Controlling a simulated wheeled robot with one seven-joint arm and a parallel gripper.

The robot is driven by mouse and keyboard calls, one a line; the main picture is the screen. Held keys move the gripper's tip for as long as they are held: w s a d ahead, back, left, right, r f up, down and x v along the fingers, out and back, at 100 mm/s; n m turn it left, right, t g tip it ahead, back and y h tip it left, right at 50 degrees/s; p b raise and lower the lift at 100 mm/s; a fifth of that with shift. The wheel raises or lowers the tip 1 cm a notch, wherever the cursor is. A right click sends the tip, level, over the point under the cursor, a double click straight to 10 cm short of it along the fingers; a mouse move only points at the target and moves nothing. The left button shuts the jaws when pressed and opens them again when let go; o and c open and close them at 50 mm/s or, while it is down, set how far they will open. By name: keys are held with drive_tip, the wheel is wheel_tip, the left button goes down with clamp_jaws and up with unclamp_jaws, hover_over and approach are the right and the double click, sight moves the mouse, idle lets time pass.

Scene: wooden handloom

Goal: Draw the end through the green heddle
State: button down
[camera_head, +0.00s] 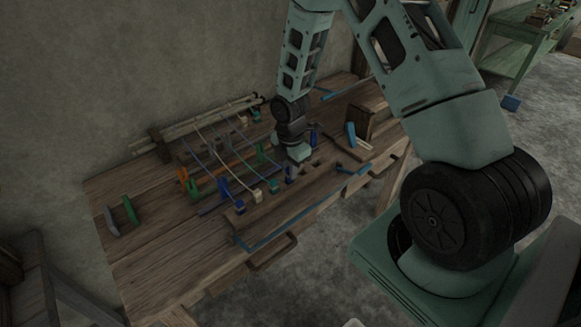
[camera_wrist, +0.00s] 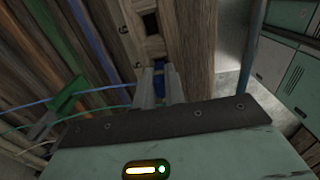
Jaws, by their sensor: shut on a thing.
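My gripper (camera_head: 292,167) points down over the right part of the loom on the bench. In the wrist view its two fingers (camera_wrist: 161,82) are close together on a small blue piece (camera_wrist: 158,68), mostly hidden by them; I cannot tell whether a thread runs from it. A green upright heddle (camera_head: 261,153) stands just left of the gripper in the head view. A green piece (camera_wrist: 58,100) also shows left of the fingers in the wrist view, with thin threads near it. The green heddle's eye is too small to make out.
An orange heddle (camera_head: 184,178) and a blue heddle (camera_head: 224,188) stand further left. Pale and teal end blocks (camera_head: 257,195) lie at the front. A wooden box (camera_head: 361,121) stands at the right. Green and grey pieces (camera_head: 130,210) stand on the bare left end.

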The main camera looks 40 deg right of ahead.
drive_tip(key=shift+f+b, duration=0.3)
drive_tip(key=shift+f, duration=0.35)
drive_tip(key=c, duration=1.4)
unclamp_jaws()
wheel_tip(320, 180, up, 18)
drive_tip(key=shift+f, duration=0.25)
